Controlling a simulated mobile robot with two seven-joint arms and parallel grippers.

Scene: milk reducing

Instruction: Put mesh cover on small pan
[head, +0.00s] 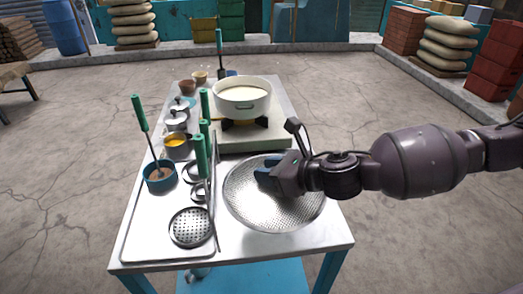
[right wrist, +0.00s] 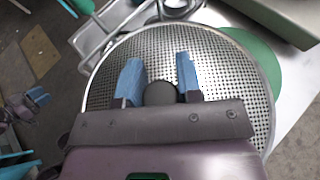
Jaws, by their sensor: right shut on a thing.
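The mesh cover (head: 245,200) is a wide, round, perforated metal disc with a rim, over the front right of the table. In the right wrist view the mesh cover (right wrist: 215,60) fills the middle. My right gripper (head: 268,177) is shut on its dark round knob (right wrist: 160,93), between the blue fingers (right wrist: 158,80). Whether the cover touches the tabletop is hard to tell. A white pan (head: 243,102) with pale liquid stands uncovered on the stove behind the cover. A blue-fingered gripper, seemingly my left (right wrist: 38,97), shows small at the right wrist view's left edge.
The stove (head: 252,139) stands on the white table (head: 255,248). A metal tray (head: 140,236) along the left holds a perforated ladle (head: 190,227) and other green-handled tools. A blue cup (head: 160,178) and several small pots stand at left. A green flat thing (right wrist: 262,62) shows partly beneath the cover.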

